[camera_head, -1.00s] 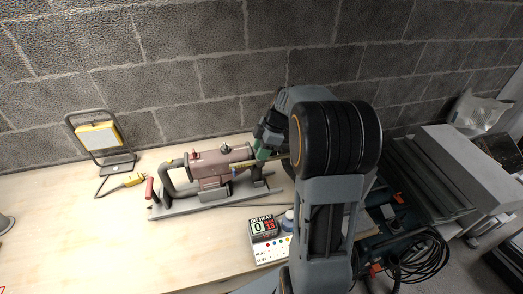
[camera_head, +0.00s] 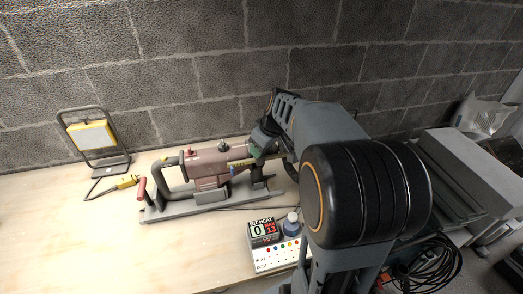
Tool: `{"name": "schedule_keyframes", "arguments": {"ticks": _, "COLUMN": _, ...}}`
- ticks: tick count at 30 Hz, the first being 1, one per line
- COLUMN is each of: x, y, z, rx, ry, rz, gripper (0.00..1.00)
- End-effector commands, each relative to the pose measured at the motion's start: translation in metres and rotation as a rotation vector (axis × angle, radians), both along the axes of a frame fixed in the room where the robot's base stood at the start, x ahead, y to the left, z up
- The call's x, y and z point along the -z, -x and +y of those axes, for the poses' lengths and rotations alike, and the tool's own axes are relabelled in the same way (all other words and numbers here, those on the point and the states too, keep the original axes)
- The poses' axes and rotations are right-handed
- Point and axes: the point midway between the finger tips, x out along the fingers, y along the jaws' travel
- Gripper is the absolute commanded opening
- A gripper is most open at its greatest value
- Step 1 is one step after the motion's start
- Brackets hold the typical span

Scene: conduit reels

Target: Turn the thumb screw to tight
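A pinkish-brown drilling machine (camera_head: 208,166) lies on a grey base plate (camera_head: 172,213) on the wooden bench, with a red-grip handle (camera_head: 142,188) at its left end. A small dark knob with a red part (camera_head: 223,146) stands on top, and a small blue part (camera_head: 232,171) sits at its right end. I cannot tell which small part is the thumb screw; it may be hidden behind my arm. My gripper (camera_head: 256,151) is at the machine's right end, close above the bracket there. Its fingers are too small and covered to show whether they are open or shut.
A work lamp (camera_head: 91,134) and a yellow plug (camera_head: 127,181) are at the left. A block wall (camera_head: 180,70) closes the back. The bench's left front is clear.

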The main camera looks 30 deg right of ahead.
Motion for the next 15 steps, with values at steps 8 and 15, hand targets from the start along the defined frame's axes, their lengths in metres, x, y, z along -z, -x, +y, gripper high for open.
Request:
{"name": "schedule_keyframes", "arguments": {"ticks": 8, "x": -0.0008, "y": 0.0001, "z": 0.0020, "rx": 0.249, "ry": 0.002, "rz": -0.003, "gripper": 0.14}}
{"name": "schedule_keyframes", "arguments": {"ticks": 15, "x": -0.0011, "y": 0.0001, "z": 0.0028, "rx": 0.431, "ry": 0.001, "rz": -0.003, "gripper": 0.14}}
